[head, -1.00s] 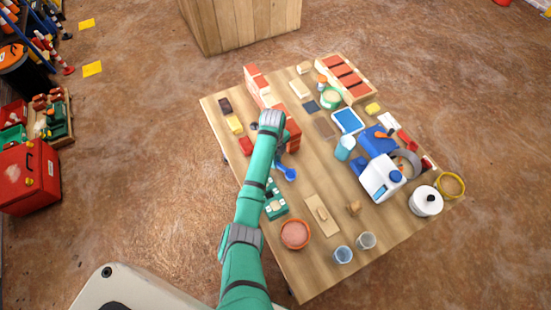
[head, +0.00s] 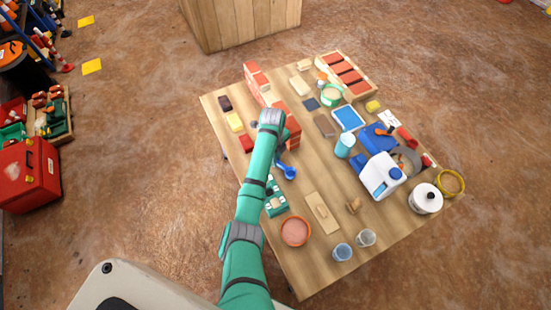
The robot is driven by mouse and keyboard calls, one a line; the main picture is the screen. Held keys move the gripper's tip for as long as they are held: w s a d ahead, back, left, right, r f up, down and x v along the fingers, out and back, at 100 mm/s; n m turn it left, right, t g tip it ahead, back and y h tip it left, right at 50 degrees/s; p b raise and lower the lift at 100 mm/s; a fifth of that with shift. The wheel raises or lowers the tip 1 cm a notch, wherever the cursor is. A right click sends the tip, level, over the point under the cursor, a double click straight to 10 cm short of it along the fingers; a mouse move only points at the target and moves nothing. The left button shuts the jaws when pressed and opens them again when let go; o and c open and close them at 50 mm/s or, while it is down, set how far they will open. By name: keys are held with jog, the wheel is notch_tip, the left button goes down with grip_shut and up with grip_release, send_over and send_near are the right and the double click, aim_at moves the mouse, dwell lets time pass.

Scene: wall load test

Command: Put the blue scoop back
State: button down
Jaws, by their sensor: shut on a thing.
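The blue scoop (head: 289,173) shows in the head view just below and right of my wrist, over the left-middle part of the wooden table. My gripper (head: 279,159) points down beside the red brick wall and is shut on the scoop at its upper end. The arm and wrist hide most of the fingers and part of the scoop's handle. I cannot tell whether the scoop touches the table.
The red brick wall (head: 289,112) stands close to my gripper. A green box (head: 276,199) lies partly behind my forearm. An orange bowl (head: 295,232), a wooden float (head: 322,212) and a white-and-blue jug (head: 380,176) stand nearby. Some bare tabletop (head: 312,172) lies right of the scoop.

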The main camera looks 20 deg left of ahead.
jog(key=shift+f, duration=0.15)
jog(key=c, duration=1.3)
grip_release()
jog(key=shift+o, duration=0.2)
jog(key=shift+r, duration=3.55)
